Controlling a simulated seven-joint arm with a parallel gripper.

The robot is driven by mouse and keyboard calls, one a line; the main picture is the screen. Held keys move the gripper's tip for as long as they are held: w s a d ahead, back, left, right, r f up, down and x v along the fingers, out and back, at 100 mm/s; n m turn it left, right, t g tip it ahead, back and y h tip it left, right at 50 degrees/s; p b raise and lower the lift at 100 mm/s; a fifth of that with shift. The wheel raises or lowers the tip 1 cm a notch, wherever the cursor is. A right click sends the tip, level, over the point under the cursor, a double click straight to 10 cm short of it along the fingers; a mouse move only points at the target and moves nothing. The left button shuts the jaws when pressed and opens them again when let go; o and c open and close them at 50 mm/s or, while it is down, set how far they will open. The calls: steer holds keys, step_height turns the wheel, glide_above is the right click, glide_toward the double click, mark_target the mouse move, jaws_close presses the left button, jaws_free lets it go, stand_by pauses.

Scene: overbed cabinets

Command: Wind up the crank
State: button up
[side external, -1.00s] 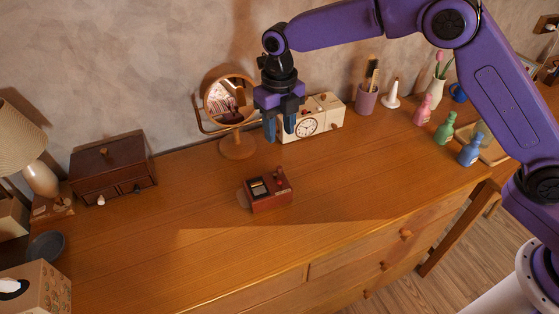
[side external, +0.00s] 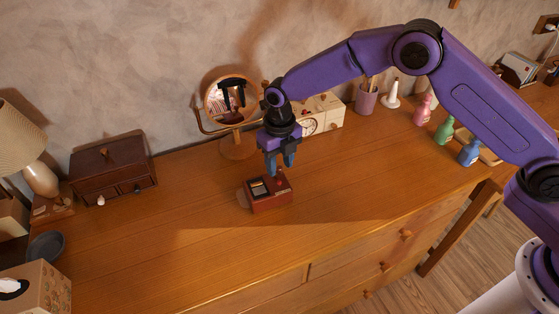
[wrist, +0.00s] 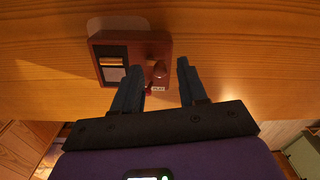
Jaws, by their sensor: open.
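A small red-brown box (side external: 270,202) with a dark window on top, likely a music box, sits on the wooden dresser top. In the wrist view the box (wrist: 102,40) shows a window with an orange strip, and a round knob (wrist: 159,69) at its right, probably the end of the crank. A small pale label and a red spot lie beside the knob. My gripper (side external: 280,172) is open, pointing down just above the box's crank side. In the wrist view its fingers (wrist: 158,85) stand apart on either side of the knob; contact cannot be told.
A round mirror (side external: 233,100) and a cream clock box (side external: 325,114) stand behind my gripper. A dark wooden chest (side external: 113,172) is at the left. Several bottles, including a green one (side external: 444,131), stand at the right. The dresser top around the red-brown box is clear.

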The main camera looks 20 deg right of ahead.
jaws_close()
steer(key=shift+m, duration=0.3)
steer(key=m, duration=0.5)
steer(key=shift+s, duration=0.3)
steer(key=m, duration=0.6)
steer(key=shift+s+a+m, duration=0.25)
steer(key=shift+a+m, duration=0.05)
steer(key=shift+m, duration=0.1)
jaws_free()
